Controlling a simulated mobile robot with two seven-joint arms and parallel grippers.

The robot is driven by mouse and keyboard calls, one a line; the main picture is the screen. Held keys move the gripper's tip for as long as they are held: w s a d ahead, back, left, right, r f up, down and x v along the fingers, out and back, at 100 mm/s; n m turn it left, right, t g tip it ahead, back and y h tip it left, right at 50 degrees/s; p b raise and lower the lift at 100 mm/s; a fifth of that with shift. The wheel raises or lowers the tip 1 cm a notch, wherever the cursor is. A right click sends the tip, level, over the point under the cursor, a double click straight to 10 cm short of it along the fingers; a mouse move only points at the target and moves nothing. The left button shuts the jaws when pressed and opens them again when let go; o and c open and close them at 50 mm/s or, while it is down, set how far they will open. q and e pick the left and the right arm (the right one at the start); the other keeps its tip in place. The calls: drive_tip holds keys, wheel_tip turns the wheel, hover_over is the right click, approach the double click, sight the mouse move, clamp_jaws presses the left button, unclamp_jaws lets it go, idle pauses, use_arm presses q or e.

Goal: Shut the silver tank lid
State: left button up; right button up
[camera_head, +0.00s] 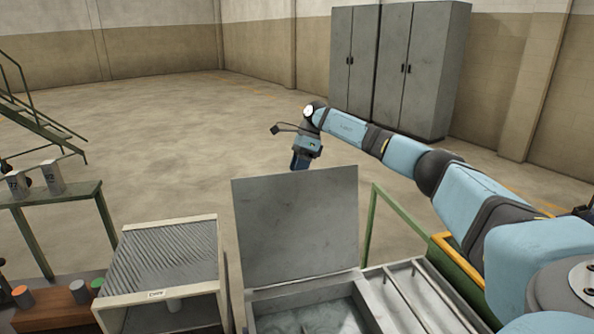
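The silver tank lid (297,226) stands raised, nearly upright, at the far side of the grey tank (325,312), whose inside shows open below it. My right arm reaches in from the right, and my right gripper (300,162) is beyond the lid, just above its top edge. The gripper's fingertips are small and partly hidden behind the lid's top edge, so I cannot tell whether they are open or shut, or whether they touch the lid. My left gripper is not in view.
Left of the tank stands a box with a ribbed sloping top (165,258). A wooden block with coloured pegs (60,303) is at the lower left. A green-framed table (60,195) holds metal containers. Grey cabinets (400,70) stand at the back; the floor beyond the lid is clear.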

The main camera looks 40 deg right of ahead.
drive_tip(key=shift+x, duration=0.75)
drive_tip(key=shift+w, duration=0.15)
clamp_jaws()
